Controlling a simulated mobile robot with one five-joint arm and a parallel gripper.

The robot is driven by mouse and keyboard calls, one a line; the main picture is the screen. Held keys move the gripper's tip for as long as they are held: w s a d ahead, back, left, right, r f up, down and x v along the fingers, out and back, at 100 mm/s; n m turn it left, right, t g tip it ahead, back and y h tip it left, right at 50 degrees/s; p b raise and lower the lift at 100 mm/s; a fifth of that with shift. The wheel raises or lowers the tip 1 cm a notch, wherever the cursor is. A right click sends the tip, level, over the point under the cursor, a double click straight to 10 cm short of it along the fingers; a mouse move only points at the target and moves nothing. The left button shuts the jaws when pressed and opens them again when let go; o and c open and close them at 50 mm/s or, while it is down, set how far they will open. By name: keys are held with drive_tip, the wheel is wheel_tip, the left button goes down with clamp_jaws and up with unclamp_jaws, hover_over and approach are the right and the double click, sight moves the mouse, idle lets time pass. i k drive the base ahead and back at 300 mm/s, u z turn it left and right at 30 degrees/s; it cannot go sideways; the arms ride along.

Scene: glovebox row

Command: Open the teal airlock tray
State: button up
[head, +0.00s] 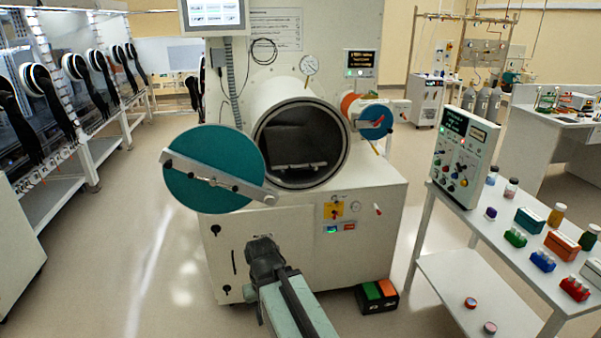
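The large airlock (296,100) faces me, with its round dark mouth uncovered. Its teal round door (214,165) is swung out to the left and has a pale bar across its face. Inside the mouth lies a dark grey tray-like surface (298,140) with a pale bar, like a handle, along its front edge. Whether this tray has any teal is not visible. My gripper (263,243) is below the mouth, in front of the white cabinet, apart from the door and the tray. I see it from behind, and its fingers are not clear.
A smaller airlock port (374,121) with a teal cap stands right of the mouth. A green-and-orange pedal box (377,295) sits on the floor. A white cart (520,245) with a control panel and bottles stands right. Gloveboxes (60,90) line the left; floor between is clear.

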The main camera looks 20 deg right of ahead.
sight(290, 148)
drive_tip(key=u, duration=0.35)
drive_tip(key=i, duration=1)
drive_tip(key=z, duration=0.05)
